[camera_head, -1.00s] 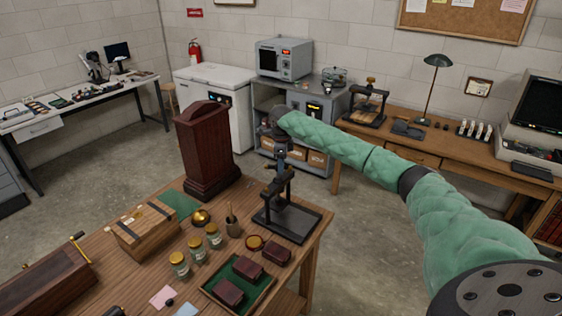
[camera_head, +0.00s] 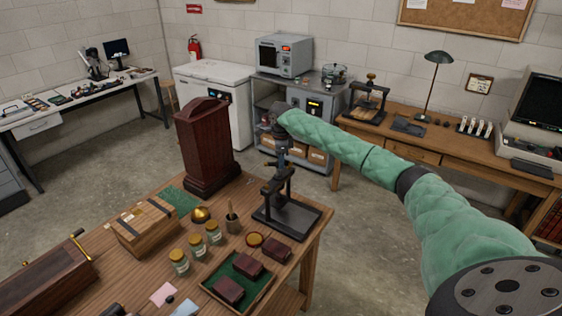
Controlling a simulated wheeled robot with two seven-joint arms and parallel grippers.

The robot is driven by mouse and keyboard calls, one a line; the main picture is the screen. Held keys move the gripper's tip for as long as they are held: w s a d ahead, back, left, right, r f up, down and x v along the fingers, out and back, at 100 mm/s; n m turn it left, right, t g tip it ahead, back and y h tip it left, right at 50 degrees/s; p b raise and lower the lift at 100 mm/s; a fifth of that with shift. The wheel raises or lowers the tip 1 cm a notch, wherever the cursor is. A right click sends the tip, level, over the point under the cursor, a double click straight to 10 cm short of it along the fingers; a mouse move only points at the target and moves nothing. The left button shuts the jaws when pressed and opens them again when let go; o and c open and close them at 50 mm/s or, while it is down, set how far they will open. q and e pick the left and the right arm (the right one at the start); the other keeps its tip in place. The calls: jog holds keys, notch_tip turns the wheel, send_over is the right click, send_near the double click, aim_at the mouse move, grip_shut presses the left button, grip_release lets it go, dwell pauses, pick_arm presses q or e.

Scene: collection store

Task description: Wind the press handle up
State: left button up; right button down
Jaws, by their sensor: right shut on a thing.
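The black press (camera_head: 303,221) stands upright on the near wooden table, at its far right corner, with a flat base and a post. My right arm, in a green padded sleeve, reaches in from the right, and its wrist is above the press. My right gripper (camera_head: 279,162) points down at the top of the press and is shut on the press handle. The handle is small and dark, and the gripper partly hides it, so its exact angle is hard to tell. My left gripper is not in view.
A tall dark red wooden case (camera_head: 207,145) stands close left of the press. A brass bell (camera_head: 200,214), jars (camera_head: 196,246), a mortar (camera_head: 233,224) and a green-lined tray (camera_head: 262,296) lie in front. Open floor is beyond the table.

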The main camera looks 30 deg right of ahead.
jog(key=n, duration=0.5)
jog(key=shift+w+d+r, duration=0.15)
jog(key=shift+w+r, duration=0.05)
jog(key=shift+w, duration=0.15)
jog(key=n, duration=0.5)
jog(key=shift+w, duration=0.2)
jog(key=shift+n, duration=0.6)
jog(key=shift+f, duration=0.1)
dwell(0.5)
jog(key=c, duration=1.3)
grip_release()
jog(key=shift+a, duration=0.2)
jog(key=shift+o, duration=0.2)
